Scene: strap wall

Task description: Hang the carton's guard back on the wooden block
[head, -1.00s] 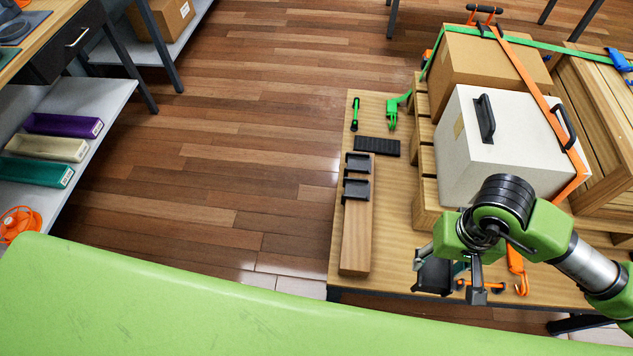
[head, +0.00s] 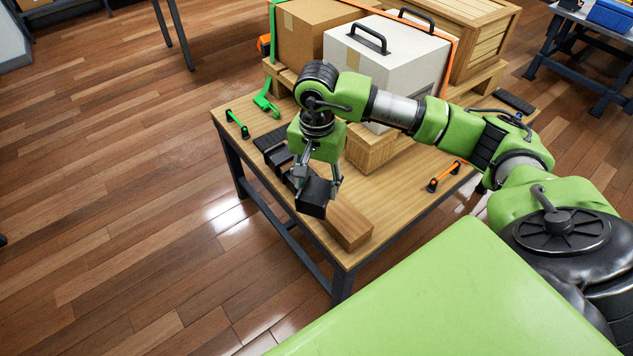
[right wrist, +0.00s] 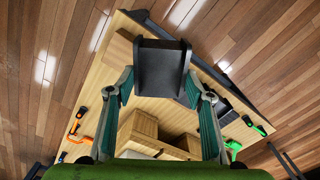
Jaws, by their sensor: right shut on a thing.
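My right gripper (head: 318,184) is shut on a black angled guard (head: 312,203). It holds the guard over the wooden block (head: 347,226); whether they touch I cannot tell. The guard (right wrist: 160,66) sits between both fingers in the right wrist view. The block lies along the table's near left edge, its middle hidden by my gripper and the guard. Black guards (head: 280,157) sit at its far end, partly hidden by my gripper. The brown carton (head: 312,32) stands on the pallet behind. My left gripper is not in view.
A white case (head: 385,50) and a wooden crate (head: 468,35) share the pallet with the carton. A black ribbed pad (head: 270,138), green ratchet parts (head: 266,102) and an orange-and-black tool (head: 444,177) lie on the table (head: 385,205). Its front right is mostly clear.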

